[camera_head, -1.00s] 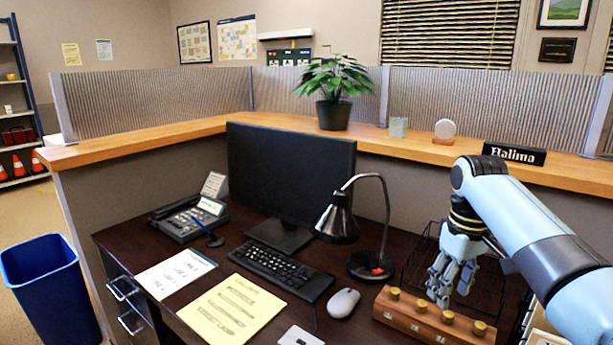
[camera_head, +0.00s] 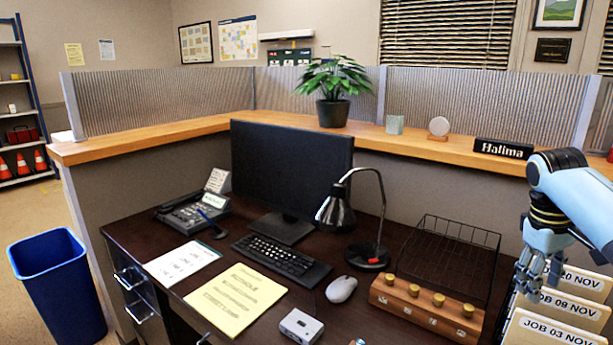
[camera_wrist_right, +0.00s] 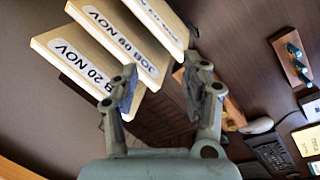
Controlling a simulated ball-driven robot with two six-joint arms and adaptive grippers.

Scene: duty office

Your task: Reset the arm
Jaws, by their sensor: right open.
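My right gripper (camera_head: 540,278) is at the right of the head view, above the job folders (camera_head: 560,308) and to the right of the wire tray. In the right wrist view the right gripper (camera_wrist_right: 165,95) has its two fingers spread apart with nothing between them. The folders (camera_wrist_right: 110,45) show beyond its left finger, with labels such as "JOB 09 NOV". My right arm (camera_head: 580,195) comes in from the right edge. My left gripper is in neither view.
A wooden block with brass knobs (camera_head: 425,309), a wire tray (camera_head: 450,250), a desk lamp (camera_head: 340,212), a mouse (camera_head: 341,289) and a keyboard (camera_head: 281,262) crowd the desk. A monitor (camera_head: 290,170) stands behind. A blue bin (camera_head: 58,290) is on the floor at left.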

